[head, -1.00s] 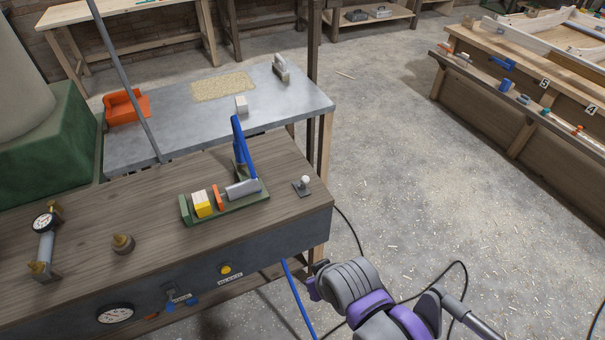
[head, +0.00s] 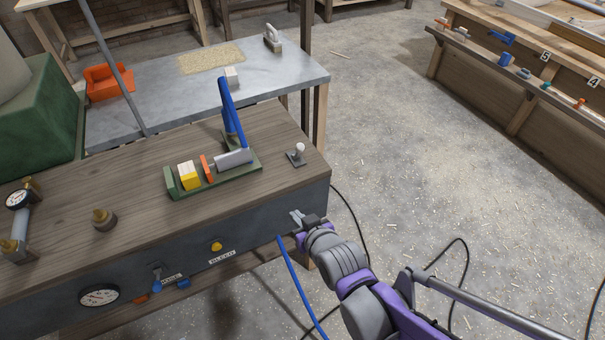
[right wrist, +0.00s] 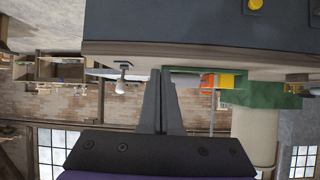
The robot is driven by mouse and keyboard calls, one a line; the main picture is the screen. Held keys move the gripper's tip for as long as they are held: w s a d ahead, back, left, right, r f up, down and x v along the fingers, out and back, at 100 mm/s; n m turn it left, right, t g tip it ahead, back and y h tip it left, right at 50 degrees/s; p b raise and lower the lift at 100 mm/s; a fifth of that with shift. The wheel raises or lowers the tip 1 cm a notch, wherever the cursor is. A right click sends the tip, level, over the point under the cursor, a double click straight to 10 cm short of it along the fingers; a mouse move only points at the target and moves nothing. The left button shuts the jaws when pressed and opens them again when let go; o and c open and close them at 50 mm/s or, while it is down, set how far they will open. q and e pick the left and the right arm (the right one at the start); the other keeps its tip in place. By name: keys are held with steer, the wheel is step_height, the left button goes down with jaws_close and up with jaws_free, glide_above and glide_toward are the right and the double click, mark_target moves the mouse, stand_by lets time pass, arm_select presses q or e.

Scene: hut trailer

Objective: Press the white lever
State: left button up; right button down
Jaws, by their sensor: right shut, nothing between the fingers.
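The white lever (head: 299,149) is a short stick with a round white knob on a small dark plate. It stands on the right end of the wooden bench top and also shows in the right wrist view (right wrist: 121,86), which appears upside down. My right gripper (head: 295,216) is shut and empty. It is by the front face of the bench, nearer to me than the lever and apart from it. In the right wrist view its fingertips (right wrist: 162,72) are together, to the right of the knob. My left gripper is not in view.
A green clamp fixture (head: 215,182) with a tall blue handle (head: 231,112) stands left of the lever. The front panel holds a yellow button (head: 216,246) and a gauge (head: 99,297). A blue hose (head: 295,280) hangs below. The bench top around the lever is clear.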

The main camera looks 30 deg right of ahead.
arm_select(q)
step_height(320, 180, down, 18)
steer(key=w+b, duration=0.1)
steer(key=b, duration=1.2)
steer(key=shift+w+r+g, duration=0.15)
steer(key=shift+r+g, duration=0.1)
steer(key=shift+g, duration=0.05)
arm_select(e)
steer(key=w+d+f+m+t+h, duration=0.2)
steer(key=w+d+f+t+h, duration=0.2)
steer(key=d+f+t, duration=0.3)
steer(key=t+h, duration=0.1)
steer(key=t, duration=0.2)
steer(key=shift+d+m+t, duration=0.15)
steer(key=shift+m+t, duration=0.25)
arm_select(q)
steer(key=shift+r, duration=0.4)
arm_select(e)
glide_toward(301, 152)
steer(key=x, duration=0.7)
steer(key=shift+f, duration=0.15)
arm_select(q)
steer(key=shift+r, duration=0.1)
